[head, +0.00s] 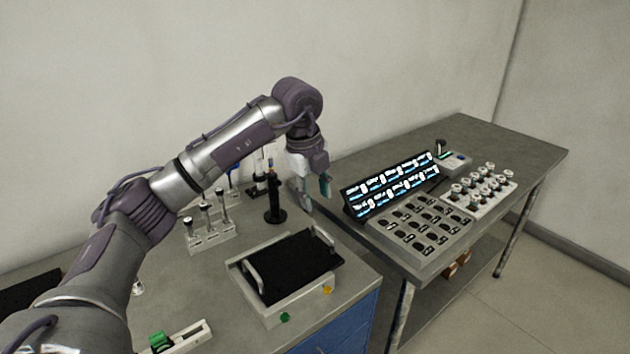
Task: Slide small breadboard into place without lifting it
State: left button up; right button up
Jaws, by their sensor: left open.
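A black flat board (296,265), which looks like the small breadboard, sits on a pale grey base (287,309) with a raised bar handle at its left and another at its far right. The base stands near the front right of the left bench. My left gripper (315,198) hangs above and behind the board, pointing down, apart from it. It is open, and I see nothing between its fingers. Teal shows on one finger. My right gripper is not in view.
A black post (275,205) stands behind the board, with a rack of small posts (208,228) to its left. A green-topped part on a rail (162,342) lies at front left. The right bench (500,143) holds a lit display panel (391,186) and component trays.

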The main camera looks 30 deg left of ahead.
aim_at(322, 232)
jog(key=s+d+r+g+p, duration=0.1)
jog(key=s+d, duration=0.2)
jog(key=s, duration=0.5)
pick_arm(q)
jog(key=f, duration=0.5)
jog(key=w+f+p, duration=0.1)
jog(key=f, duration=0.2)
jog(key=shift+d, duration=0.3)
jog(key=shift+w+d+f+p, duration=0.1)
jog(key=shift+w+f+p, duration=0.05)
jog(key=shift+f, duration=0.45)
jog(key=shift+w+d+f+p, duration=0.1)
jog(key=shift+f+p, duration=0.05)
jog(key=shift+f, duration=1)
jog(key=shift+w+f, duration=0.1)
jog(key=shift+f, duration=0.05)
grip_shut()
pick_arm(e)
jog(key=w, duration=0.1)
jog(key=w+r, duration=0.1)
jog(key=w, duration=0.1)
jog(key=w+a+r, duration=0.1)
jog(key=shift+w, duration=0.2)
